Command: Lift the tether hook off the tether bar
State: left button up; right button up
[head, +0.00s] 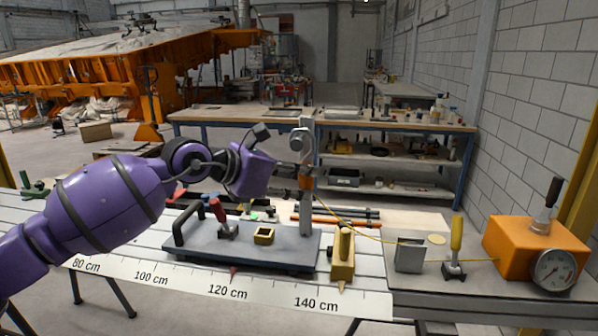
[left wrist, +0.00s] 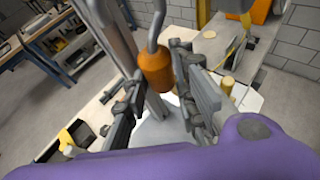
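The tether hook has an orange grip (head: 306,183) with a grey hook on top. It hangs at the upper part of a grey upright post (head: 306,218) on a dark base plate. In the left wrist view the orange grip (left wrist: 156,70) and its grey hook (left wrist: 156,24) show clearly. The tether bar's contact with the hook is not clear. My left gripper (head: 290,173) is beside the grip; in the left wrist view its two fingers (left wrist: 162,100) stand apart, with the grip between or just beyond them. I cannot tell whether they touch it. My right gripper is not in view.
A thin yellow cord runs right from the grip to an orange box with a gauge (head: 535,250). The base plate (head: 270,258) carries a red-handled clamp (head: 222,222) and a small yellow block (head: 264,235). A yellow wedge (head: 343,255) and a yellow-handled clamp (head: 455,250) stand right.

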pick_arm(q)
jog(key=shift+c, duration=0.8)
jog(key=shift+r, duration=0.1)
jog(key=shift+r, duration=0.55)
jog(key=s+a+r, duration=0.1)
jog(key=s+r, duration=0.1)
jog(key=s, duration=0.7)
jog(key=s+a+r, duration=0.2)
jog(key=s, duration=0.6)
jog(key=shift+s, duration=0.4)
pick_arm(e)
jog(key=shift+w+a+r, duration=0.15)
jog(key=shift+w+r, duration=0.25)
pick_arm(q)
jog(key=shift+d, duration=0.1)
